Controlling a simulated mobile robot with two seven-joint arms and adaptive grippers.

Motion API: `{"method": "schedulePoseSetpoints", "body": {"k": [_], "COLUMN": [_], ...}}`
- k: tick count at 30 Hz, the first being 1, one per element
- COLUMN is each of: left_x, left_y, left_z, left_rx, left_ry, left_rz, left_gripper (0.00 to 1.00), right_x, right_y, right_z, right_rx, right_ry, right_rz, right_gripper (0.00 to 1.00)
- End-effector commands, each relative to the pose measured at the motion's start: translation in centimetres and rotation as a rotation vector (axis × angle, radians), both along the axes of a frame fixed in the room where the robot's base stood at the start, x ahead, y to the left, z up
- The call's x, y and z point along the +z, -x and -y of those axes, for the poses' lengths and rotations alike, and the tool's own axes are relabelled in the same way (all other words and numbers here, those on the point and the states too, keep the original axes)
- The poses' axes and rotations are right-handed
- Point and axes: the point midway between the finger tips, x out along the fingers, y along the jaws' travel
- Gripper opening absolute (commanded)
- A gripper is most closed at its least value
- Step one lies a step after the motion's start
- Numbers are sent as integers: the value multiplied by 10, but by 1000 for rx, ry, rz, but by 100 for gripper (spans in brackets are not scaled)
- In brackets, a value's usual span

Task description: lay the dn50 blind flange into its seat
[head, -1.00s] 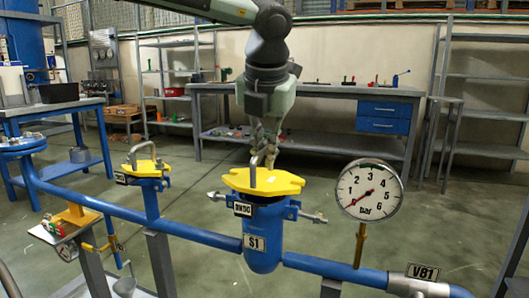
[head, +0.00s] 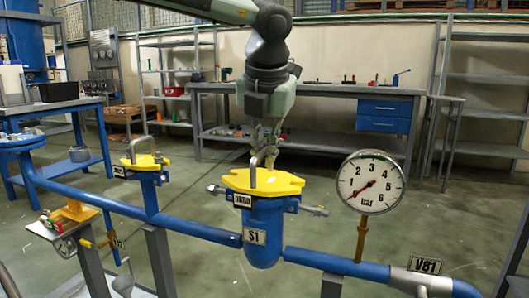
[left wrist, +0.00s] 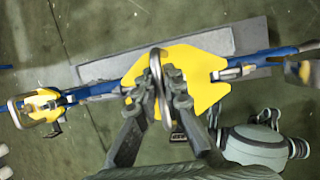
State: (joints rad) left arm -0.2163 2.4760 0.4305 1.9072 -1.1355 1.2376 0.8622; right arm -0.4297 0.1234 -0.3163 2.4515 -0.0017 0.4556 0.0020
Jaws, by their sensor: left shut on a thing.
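The DN50 blind flange is a yellow plate (head: 262,182) with a metal bail handle, over the blue vessel marked S1 (head: 264,240). It looks roughly level and lined up with the vessel's top. I cannot tell whether it touches the seat, which it hides. My left gripper (head: 265,143) comes down from above and is shut on the handle. In the left wrist view its fingers (left wrist: 166,88) close on the handle above the yellow plate (left wrist: 205,72). My right gripper is not in view.
A pressure gauge (head: 371,182) stands right of the vessel. A smaller yellow flange with a handle (head: 146,162) sits on the pipe to the left. Clamp bolts (head: 314,210) stick out beside the vessel. A workbench (head: 330,90) and shelves stand behind, across free floor.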

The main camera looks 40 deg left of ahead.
Motion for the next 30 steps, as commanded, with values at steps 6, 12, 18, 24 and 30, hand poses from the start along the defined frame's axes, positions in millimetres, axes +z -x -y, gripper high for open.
{"method": "schedulePoseSetpoints", "body": {"k": [6, 12, 18, 24, 30], "left_x": [2, 1, 6, 39, 78], "left_y": [-1, 0, 2, 13, 27], "left_z": [0, 0, 2, 10, 22], "left_rx": [-1, 0, 0, 0, 0], "left_ry": [0, 0, 0, -2, -2], "left_rz": [4, 2, 0, 5, 5], "left_gripper": [32, 33, 33, 33, 33], "right_x": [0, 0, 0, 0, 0], "right_y": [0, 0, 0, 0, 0], "right_z": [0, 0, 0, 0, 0], "right_rx": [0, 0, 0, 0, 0], "right_ry": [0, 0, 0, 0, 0], "right_rz": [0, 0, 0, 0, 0], "right_gripper": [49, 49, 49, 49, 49]}}
